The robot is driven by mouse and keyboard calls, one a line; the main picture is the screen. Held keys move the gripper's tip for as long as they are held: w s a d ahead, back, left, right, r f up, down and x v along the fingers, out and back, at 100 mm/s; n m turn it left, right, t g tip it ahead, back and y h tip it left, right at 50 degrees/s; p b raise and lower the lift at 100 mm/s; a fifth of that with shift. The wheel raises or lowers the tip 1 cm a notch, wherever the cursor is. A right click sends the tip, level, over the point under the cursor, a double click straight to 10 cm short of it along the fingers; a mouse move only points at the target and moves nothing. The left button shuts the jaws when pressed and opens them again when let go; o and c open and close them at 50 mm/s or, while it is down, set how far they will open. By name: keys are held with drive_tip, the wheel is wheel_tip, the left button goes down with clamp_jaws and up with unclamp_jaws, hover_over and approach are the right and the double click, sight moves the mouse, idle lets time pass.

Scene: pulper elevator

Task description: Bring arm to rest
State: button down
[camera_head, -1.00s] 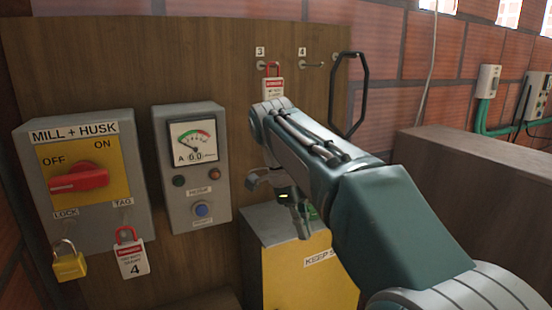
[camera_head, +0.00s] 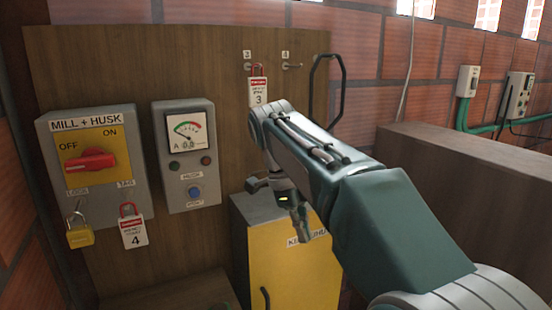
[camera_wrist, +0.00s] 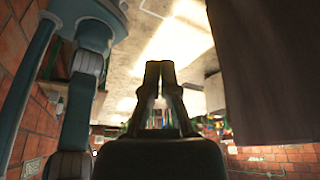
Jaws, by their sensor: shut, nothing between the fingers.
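My arm reaches from the lower right, bent at the elbow, in the head view. My gripper (camera_head: 305,225) hangs below the forearm, in front of the grey and yellow cabinet (camera_head: 290,265). In the wrist view the fingertips of my gripper (camera_wrist: 159,68) are together with nothing between them. My gripper appears clear of the panel and the switch box (camera_head: 98,140), though its exact gap to the cabinet is hard to tell.
The MILL + HUSK box has a red handle (camera_head: 90,161), a yellow padlock (camera_head: 79,233) and a red-white tag (camera_head: 133,228). A meter box (camera_head: 186,170) stands beside it. Another tag (camera_head: 258,92) hangs at hook 3. A brown ledge (camera_head: 460,175) lies to the right.

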drive_tip(key=s+d+f+n+t+y, duration=0.1)
drive_tip(key=s+d+f+n+t, duration=0.2)
drive_tip(key=s+n, duration=0.6)
drive_tip(key=s+d+f+n+t+y, duration=0.2)
drive_tip(key=s+d+f+n+t, duration=0.2)
drive_tip(key=n, duration=1.1)
drive_tip(key=s+d+f, duration=0.3)
drive_tip(key=s+f, duration=0.2)
drive_tip(key=f, duration=0.1)
drive_tip(key=shift+d+f+n+t, duration=0.15)
drive_tip(key=shift+d+n+t, duration=0.15)
drive_tip(key=shift+n, duration=0.1)
